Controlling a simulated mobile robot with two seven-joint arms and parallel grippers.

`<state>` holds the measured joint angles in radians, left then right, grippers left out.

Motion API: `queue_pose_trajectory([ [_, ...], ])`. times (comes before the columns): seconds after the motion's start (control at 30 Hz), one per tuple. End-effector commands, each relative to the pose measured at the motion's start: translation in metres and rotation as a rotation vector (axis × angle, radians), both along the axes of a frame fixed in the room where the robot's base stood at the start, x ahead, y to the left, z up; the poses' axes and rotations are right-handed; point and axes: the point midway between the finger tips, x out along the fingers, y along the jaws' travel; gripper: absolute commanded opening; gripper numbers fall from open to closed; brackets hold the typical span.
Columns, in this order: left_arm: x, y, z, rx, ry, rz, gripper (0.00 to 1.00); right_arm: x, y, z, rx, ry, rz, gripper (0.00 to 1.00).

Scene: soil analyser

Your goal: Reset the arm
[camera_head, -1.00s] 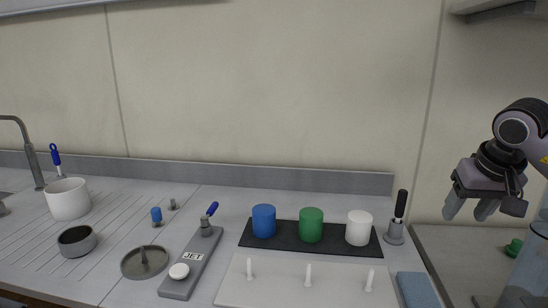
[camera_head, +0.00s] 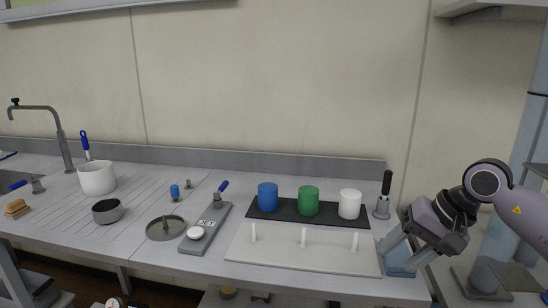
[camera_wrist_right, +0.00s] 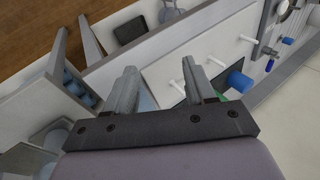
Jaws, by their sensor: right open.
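My right gripper (camera_head: 400,254) is open and empty, with its two fingers pointing down and left. It is in front of the right end of the white worktop, overlapping a blue cloth or pad (camera_head: 397,263) in the picture. I cannot tell whether it touches the pad. The right wrist view shows both fingers (camera_wrist_right: 160,74) spread apart with nothing between them. My left gripper is not in view.
A white pegged board (camera_head: 268,250) lies left of the gripper. Behind it, a black mat (camera_head: 327,220) holds blue (camera_head: 267,197), green (camera_head: 308,201) and white (camera_head: 349,204) cups. A black-handled tool (camera_head: 386,184) stands in a grey holder (camera_head: 382,208).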

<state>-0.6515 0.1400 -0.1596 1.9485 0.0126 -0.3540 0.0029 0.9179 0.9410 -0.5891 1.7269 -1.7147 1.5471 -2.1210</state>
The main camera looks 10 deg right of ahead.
Motion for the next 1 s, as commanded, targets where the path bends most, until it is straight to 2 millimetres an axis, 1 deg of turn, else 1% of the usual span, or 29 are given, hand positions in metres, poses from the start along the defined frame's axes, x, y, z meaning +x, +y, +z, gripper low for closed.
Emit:
queue_pose_trajectory([
  [0.03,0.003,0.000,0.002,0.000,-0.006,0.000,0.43,-0.006,0.028,-0.014,0.126,0.052,-0.020,0.55],
  [0.07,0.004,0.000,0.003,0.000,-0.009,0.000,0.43,-0.009,0.045,-0.020,0.207,0.087,-0.043,0.55],
  [0.1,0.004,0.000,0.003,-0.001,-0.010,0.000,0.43,-0.014,0.066,-0.026,0.320,0.143,-0.076,0.55],
  [0.17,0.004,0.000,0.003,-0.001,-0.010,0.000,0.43,-0.023,0.097,-0.032,0.496,0.241,-0.137,0.55],
  [0.2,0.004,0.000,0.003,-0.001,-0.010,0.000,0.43,-0.029,0.116,-0.035,0.613,0.317,-0.184,0.55],
  [0.27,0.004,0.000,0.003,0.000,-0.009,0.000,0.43,-0.037,0.140,-0.035,0.787,0.444,-0.263,0.55],
  [0.3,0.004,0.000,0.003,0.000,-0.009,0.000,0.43,-0.042,0.153,-0.034,0.899,0.537,-0.321,0.55],
  [0.37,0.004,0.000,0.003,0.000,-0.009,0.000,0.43,-0.047,0.169,-0.032,1.065,0.690,-0.416,0.55],
  [0.4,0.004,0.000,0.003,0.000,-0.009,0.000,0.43,-0.049,0.176,-0.031,1.172,0.798,-0.483,0.55],
  [0.47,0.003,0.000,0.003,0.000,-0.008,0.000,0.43,-0.051,0.183,-0.029,1.326,0.969,-0.589,0.55],
  [0.5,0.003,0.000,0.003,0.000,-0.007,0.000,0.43,-0.051,0.185,-0.029,1.426,1.090,-0.663,0.55],
  [0.57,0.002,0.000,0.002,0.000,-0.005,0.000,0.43,-0.050,0.185,-0.032,1.569,1.281,-0.781,0.55],
  [0.6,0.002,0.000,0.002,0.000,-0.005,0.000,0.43,-0.049,0.182,-0.036,1.661,1.410,-0.862,0.55],
  [0.67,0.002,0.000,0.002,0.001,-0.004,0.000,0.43,-0.047,0.176,-0.045,1.792,1.615,-0.985,0.55],
  [0.7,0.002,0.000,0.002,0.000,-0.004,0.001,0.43,-0.045,0.170,-0.054,1.876,1.754,-1.071,0.55],
  [0.77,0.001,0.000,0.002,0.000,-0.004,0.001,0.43,-0.045,0.159,-0.072,1.996,1.966,-1.201,0.55],
  [0.8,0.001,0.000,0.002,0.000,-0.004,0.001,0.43,-0.046,0.151,-0.086,-1.963,-2.000,1.219,0.55],
  [0.87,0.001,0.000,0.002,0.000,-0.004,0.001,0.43,-0.050,0.139,-0.111,-1.737,-1.860,1.129,0.55],
  [0.9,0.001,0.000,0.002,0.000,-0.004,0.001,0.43,-0.055,0.131,-0.130,-1.595,-1.760,1.065,0.55],
  [0.97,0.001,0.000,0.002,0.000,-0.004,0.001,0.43,-0.067,0.119,-0.161,-1.390,-1.602,0.964,0.55],
  [1.0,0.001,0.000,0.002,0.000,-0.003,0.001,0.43,-0.078,0.113,-0.182,-1.263,-1.495,0.892,0.55],
])
